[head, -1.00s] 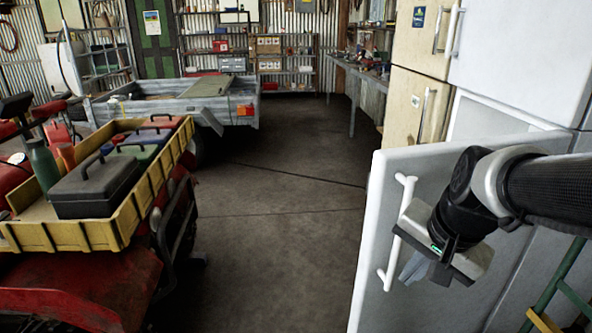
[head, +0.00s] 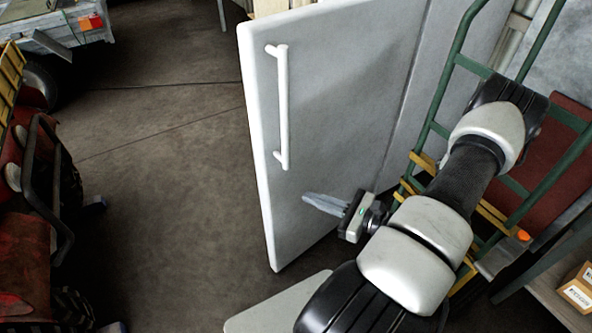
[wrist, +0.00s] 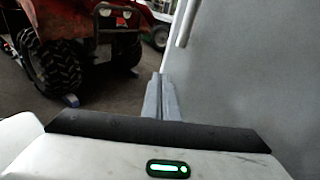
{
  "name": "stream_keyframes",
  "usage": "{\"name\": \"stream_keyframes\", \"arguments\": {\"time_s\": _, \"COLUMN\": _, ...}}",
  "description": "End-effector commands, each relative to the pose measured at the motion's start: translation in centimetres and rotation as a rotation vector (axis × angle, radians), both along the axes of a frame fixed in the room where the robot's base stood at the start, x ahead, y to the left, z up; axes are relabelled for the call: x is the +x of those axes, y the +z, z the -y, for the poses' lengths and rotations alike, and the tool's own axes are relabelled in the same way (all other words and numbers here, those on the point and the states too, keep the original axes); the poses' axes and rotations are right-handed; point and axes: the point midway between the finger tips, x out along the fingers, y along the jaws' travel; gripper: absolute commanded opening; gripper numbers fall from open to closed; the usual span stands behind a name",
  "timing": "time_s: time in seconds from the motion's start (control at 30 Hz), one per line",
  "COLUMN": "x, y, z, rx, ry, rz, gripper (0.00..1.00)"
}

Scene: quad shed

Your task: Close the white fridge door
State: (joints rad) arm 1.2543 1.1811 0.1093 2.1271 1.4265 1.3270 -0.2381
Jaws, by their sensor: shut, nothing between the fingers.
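The white fridge door (head: 330,120) stands open in the middle of the head view, swung out into the aisle. Its white vertical bar handle (head: 283,105) is near the door's free edge. My gripper (head: 306,199) is shut and empty, in front of the lower part of the door's handle side, below and right of the handle. I cannot tell whether the fingertips touch the door. In the wrist view my shut fingers (wrist: 161,98) point forward beside the door (wrist: 240,65), which fills the right. The handle (wrist: 186,22) shows there at the top. The fridge interior is hidden behind the door.
A red quad (head: 35,215) stands at the left; it also shows in the wrist view (wrist: 85,35). A grey trailer (head: 60,25) is at the upper left. The floor (head: 170,200) between is clear. A green hand truck (head: 440,120) stands right of the door.

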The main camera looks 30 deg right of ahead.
Motion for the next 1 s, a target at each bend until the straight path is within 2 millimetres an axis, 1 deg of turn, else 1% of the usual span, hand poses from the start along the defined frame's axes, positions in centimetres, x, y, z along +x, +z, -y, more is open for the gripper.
{"name": "stream_keyframes", "arguments": {"time_s": 0.03, "x": -0.1, "y": -0.9, "z": 1.1, "rx": 0.048, "ry": -0.093, "rz": 0.021, "gripper": 0.00}}
{"name": "stream_keyframes", "arguments": {"time_s": 0.1, "x": -0.1, "y": -1.8, "z": 2.5, "rx": 0.086, "ry": -0.196, "rz": 0.047, "gripper": 0.00}}
{"name": "stream_keyframes", "arguments": {"time_s": 0.2, "x": -0.2, "y": -2.6, "z": 3.8, "rx": 0.116, "ry": -0.292, "rz": 0.070, "gripper": 0.00}}
{"name": "stream_keyframes", "arguments": {"time_s": 0.27, "x": -0.1, "y": -2.8, "z": 4.2, "rx": 0.124, "ry": -0.321, "rz": 0.075, "gripper": 0.00}}
{"name": "stream_keyframes", "arguments": {"time_s": 0.37, "x": 0.5, "y": -3.0, "z": 4.3, "rx": 0.128, "ry": -0.338, "rz": 0.080, "gripper": 0.00}}
{"name": "stream_keyframes", "arguments": {"time_s": 0.47, "x": 1.8, "y": -3.0, "z": 4.1, "rx": 0.128, "ry": -0.336, "rz": 0.081, "gripper": 0.00}}
{"name": "stream_keyframes", "arguments": {"time_s": 0.8, "x": 8.8, "y": -3.1, "z": 2.5, "rx": 0.127, "ry": -0.332, "rz": 0.078, "gripper": 0.00}}
{"name": "stream_keyframes", "arguments": {"time_s": 0.9, "x": 10.6, "y": -3.2, "z": 2.1, "rx": 0.126, "ry": -0.333, "rz": 0.079, "gripper": 0.00}}
{"name": "stream_keyframes", "arguments": {"time_s": 1.0, "x": 11.9, "y": -3.1, "z": 1.8, "rx": 0.127, "ry": -0.333, "rz": 0.079, "gripper": 0.00}}
